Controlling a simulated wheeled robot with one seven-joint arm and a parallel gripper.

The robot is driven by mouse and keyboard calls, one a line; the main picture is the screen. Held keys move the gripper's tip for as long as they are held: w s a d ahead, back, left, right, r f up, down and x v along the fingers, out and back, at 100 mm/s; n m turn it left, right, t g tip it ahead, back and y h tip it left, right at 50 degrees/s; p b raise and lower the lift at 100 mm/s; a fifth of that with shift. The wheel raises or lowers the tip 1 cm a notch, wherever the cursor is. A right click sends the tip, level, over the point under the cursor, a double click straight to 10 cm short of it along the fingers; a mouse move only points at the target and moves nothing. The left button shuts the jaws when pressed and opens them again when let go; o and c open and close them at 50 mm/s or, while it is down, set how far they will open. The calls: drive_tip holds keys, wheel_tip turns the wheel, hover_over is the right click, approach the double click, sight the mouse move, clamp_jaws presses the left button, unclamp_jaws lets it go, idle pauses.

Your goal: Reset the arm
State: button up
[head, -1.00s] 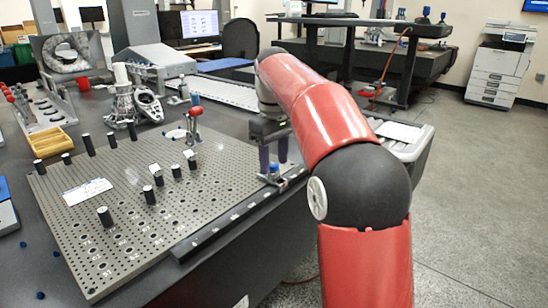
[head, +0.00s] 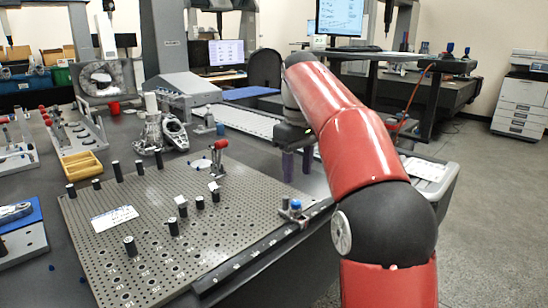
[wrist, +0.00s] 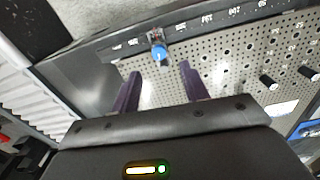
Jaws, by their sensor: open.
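My gripper (head: 297,163) is at the end of my red and black arm, over the right edge of the perforated fixture plate. Its two purple fingers are apart with nothing between them. In the wrist view my gripper (wrist: 160,88) also shows open and empty. A small clamp with a blue knob (head: 295,206) sits at the plate's right edge, just below and apart from the fingers. The same blue knob (wrist: 161,54) shows beyond the fingertips in the wrist view. The perforated plate (head: 240,225) lies on the dark table.
Several black cylinders (head: 130,246) stand on the plate, with a red-handled clamp (head: 219,158) near its back edge. A yellow tray (head: 83,165) and a metal casting (head: 150,130) stand behind it. Open floor (head: 490,210) lies to the right.

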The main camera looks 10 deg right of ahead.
drive_tip(key=s+f+m+t, duration=0.2)
drive_tip(key=s+f, duration=0.5)
drive_tip(key=s, duration=0.7)
drive_tip(key=s+f+m+t, duration=0.3)
drive_tip(key=s+f, duration=0.5)
drive_tip(key=s, duration=0.6)
drive_tip(key=shift+f+m, duration=0.2)
drive_tip(key=shift+m, duration=0.5)
drive_tip(key=shift+d, duration=0.1)
